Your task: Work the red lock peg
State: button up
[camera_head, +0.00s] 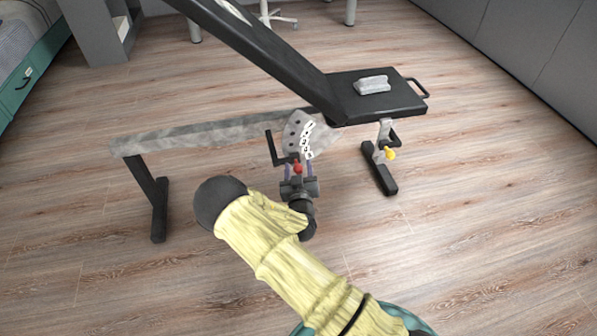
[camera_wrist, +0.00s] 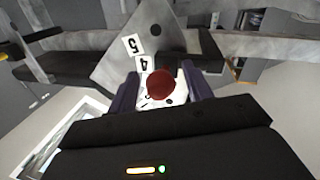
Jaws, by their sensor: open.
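The red lock peg (camera_head: 297,168) shows in front of the numbered quadrant plate (camera_head: 297,134) under the bench's tilted back pad (camera_head: 262,50). In the wrist view the round red peg head (camera_wrist: 161,88) sits between my two fingers, over the plate (camera_wrist: 122,72) with its number labels. My gripper (camera_head: 299,172) is open, with a dark purple finger on each side of the peg. It also shows in the wrist view (camera_wrist: 160,92). I cannot tell whether either finger touches the peg. The peg's shaft is hidden behind its head.
The bench has a pale frame beam (camera_head: 200,138), a seat (camera_head: 375,98) bearing a grey object (camera_head: 372,85), and a yellow knob (camera_head: 390,154). A black bent bar (camera_head: 272,148) stands just left of my gripper. Wooden floor around the bench is clear.

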grip_shut()
jog(key=shift+s+d+p, duration=0.15)
jog(key=shift+s+p, duration=0.3)
jog(key=shift+s, duration=0.1)
jog(key=shift+s+d+p, duration=0.15)
jog(key=shift+s+p, duration=0.25)
jog(key=shift+s, duration=0.15)
grip_release()
